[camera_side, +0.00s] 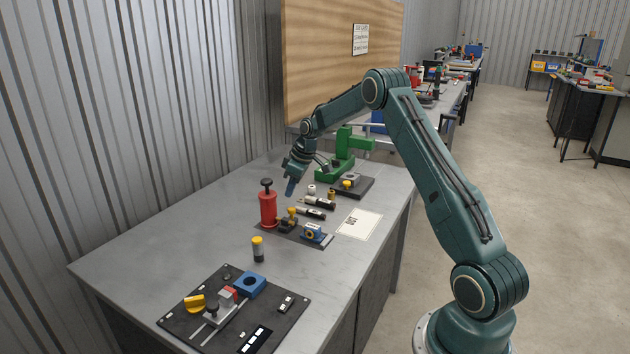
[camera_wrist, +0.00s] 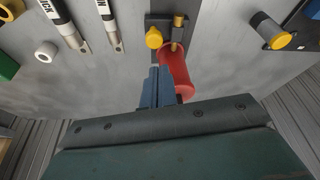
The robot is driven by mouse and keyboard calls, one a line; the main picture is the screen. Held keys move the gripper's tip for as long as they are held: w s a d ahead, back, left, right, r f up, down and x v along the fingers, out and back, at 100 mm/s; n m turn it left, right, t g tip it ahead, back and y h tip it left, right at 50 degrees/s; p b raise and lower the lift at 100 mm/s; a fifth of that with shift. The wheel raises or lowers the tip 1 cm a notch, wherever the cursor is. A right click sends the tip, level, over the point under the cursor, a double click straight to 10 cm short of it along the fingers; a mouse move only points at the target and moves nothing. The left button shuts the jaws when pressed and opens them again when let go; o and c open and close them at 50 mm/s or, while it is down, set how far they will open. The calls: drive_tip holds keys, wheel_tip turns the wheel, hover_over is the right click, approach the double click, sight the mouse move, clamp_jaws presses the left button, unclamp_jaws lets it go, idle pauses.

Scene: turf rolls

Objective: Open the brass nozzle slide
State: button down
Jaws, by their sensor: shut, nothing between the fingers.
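A brass-coloured fitting (camera_wrist: 179,20) stands on a dark plate beside a yellow round knob (camera_wrist: 154,38) in the wrist view. In the side view the small brass and dark assembly (camera_side: 289,222) sits just right of a red cylinder (camera_side: 268,208) with a black knob on top. I cannot tell which part is the slide or how far it is open. My gripper (camera_side: 290,188) is shut and empty, above the bench and above the assembly. Its blue fingers (camera_wrist: 157,86) point toward the red cylinder (camera_wrist: 174,68) in the wrist view and hide part of it.
A blue block (camera_side: 312,232) shares the dark plate. Marker-like tubes (camera_side: 318,202) lie behind it. A green press (camera_side: 343,155) stands at the back. A yellow-capped cylinder (camera_side: 258,249) and a black board (camera_side: 270,318) are in front. The bench's left side is clear.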

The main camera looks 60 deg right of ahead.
sight(289, 209)
drive_tip(key=shift+x, duration=3.1)
drive_tip(key=shift+w, duration=0.1)
drive_tip(key=shift+s+d, duration=0.1)
drive_tip(key=shift+s, duration=0.55)
drive_tip(key=shift+r, duration=0.15)
drive_tip(key=v, duration=0.9)
drive_tip(key=shift+s+r, duration=0.2)
drive_tip(key=shift+r, duration=0.1)
drive_tip(key=shift+d, duration=0.1)
